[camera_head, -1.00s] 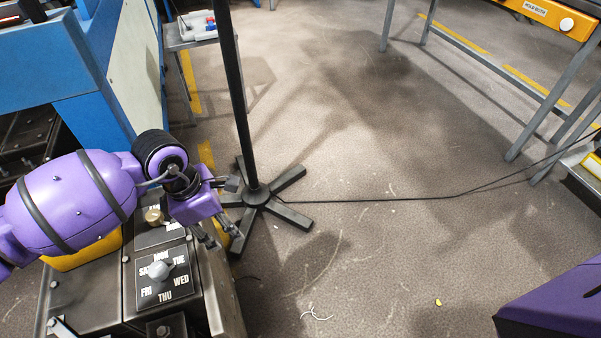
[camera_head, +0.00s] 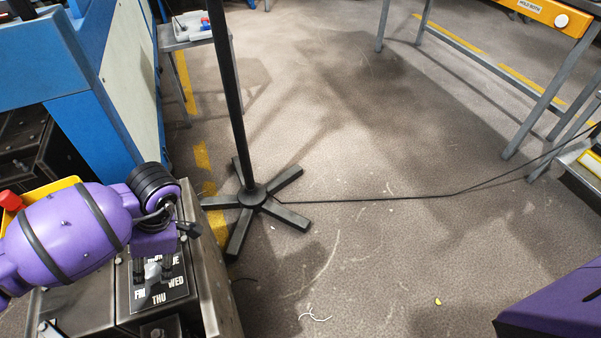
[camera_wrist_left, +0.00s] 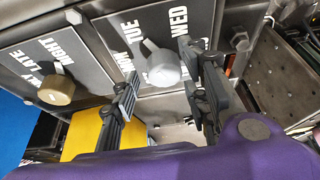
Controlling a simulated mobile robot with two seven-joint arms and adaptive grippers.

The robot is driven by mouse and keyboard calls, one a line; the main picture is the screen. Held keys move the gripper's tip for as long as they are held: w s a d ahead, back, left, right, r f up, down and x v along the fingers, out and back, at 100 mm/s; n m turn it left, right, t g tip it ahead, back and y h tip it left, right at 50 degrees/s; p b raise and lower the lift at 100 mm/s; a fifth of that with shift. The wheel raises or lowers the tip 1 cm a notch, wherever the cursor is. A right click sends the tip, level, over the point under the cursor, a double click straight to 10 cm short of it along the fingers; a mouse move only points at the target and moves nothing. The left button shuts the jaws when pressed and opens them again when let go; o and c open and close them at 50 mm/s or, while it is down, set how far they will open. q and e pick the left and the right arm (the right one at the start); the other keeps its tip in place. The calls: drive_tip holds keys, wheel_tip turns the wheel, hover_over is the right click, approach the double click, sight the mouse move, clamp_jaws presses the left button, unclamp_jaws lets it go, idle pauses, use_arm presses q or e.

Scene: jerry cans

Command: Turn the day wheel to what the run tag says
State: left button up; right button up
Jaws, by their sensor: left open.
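The day wheel is a grey knob (camera_wrist_left: 163,68) on a black plate (camera_head: 172,292) lettered with days. Its raised pointer seems to lean toward the TUE lettering in the left wrist view, but I cannot be sure. My left gripper (camera_head: 152,264) is down over the knob. In the left wrist view its open fingers (camera_wrist_left: 158,70) stand on either side of the knob; contact cannot be told. In the head view the gripper hides much of the knob and the upper lettering. No run tag is recognisable. My right gripper is not in view.
A brass knob (camera_wrist_left: 57,89) with shift lettering sits beside the day plate. A yellow bin (camera_head: 62,184) stands behind my left arm. A black stand (camera_head: 252,197) with a cable is on the floor to the right, where the floor is mostly clear.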

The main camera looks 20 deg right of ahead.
use_arm(q)
drive_tip(key=shift+a+f, duration=0.1)
drive_tip(key=shift+f, duration=0.15)
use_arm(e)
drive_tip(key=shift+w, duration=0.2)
use_arm(q)
drive_tip(key=c, duration=1)
drive_tip(key=shift+w+r+n+p, duration=0.1)
drive_tip(key=shift+r+n+p, duration=0.1)
drive_tip(key=shift+n+p, duration=0.15)
drive_tip(key=shift+f, duration=0.1)
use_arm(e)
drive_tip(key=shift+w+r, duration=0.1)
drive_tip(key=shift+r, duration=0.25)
use_arm(q)
drive_tip(key=o, duration=1)
drive_tip(key=shift+w, duration=0.1)
drive_tip(key=v, duration=1.2)
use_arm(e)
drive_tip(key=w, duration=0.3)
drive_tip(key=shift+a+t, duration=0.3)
use_arm(q)
drive_tip(key=shift+a, duration=0.1)
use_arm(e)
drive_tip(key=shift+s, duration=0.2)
